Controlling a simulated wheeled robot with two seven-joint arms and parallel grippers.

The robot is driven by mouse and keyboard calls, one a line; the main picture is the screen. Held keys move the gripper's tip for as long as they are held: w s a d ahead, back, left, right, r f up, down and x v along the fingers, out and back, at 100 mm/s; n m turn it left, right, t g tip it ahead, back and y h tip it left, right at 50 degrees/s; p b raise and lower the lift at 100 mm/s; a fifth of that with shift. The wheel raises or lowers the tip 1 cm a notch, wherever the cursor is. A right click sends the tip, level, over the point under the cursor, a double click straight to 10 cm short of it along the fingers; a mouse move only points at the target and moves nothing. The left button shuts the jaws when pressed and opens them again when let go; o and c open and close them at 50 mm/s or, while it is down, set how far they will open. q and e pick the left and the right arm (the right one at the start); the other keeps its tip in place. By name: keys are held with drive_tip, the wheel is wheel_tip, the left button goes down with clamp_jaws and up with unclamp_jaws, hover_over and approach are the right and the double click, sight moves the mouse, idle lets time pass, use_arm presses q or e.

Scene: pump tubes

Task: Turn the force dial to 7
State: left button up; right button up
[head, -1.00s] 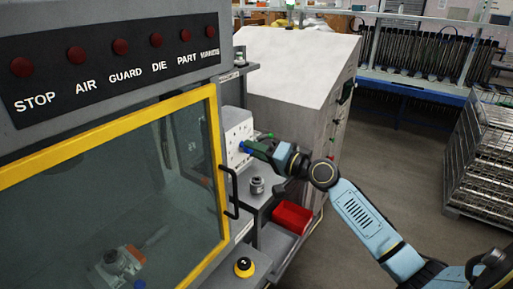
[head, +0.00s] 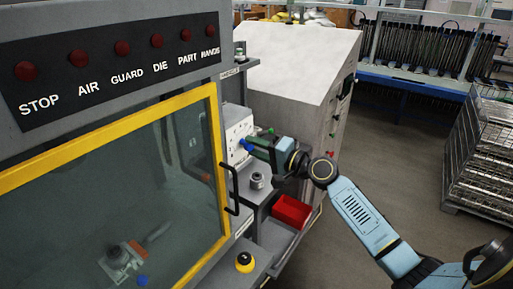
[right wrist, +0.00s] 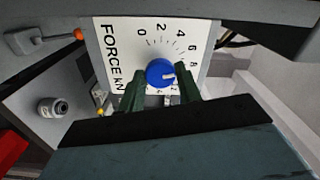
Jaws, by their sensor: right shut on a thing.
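The force dial is a blue round knob (right wrist: 160,72) on a white panel marked FORCE kN (right wrist: 112,60) in the right wrist view. A white mark on the knob points roughly right, toward the side of the scale near the 8; I cannot read the exact value. The knob also shows as a small blue spot in the head view (head: 246,145). My right gripper (right wrist: 160,84) is shut on the knob, its dark green fingers on either side. In the head view the right gripper (head: 252,147) reaches the panel from the right. My left gripper is out of view.
A yellow-framed guard door (head: 215,130) with a black handle (head: 231,190) stands left of the panel. A metal cylinder (head: 257,181) sits on a grey shelf below. A red bin (head: 291,211) and a yellow-black button (head: 244,262) lie lower.

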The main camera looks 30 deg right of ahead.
drive_tip(key=o, duration=1)
drive_tip(key=b+v, duration=0.3)
drive_tip(key=v, duration=1)
drive_tip(key=shift+s+b, duration=0.25)
drive_tip(key=shift+b, duration=0.1)
drive_tip(key=shift+d, duration=0.1)
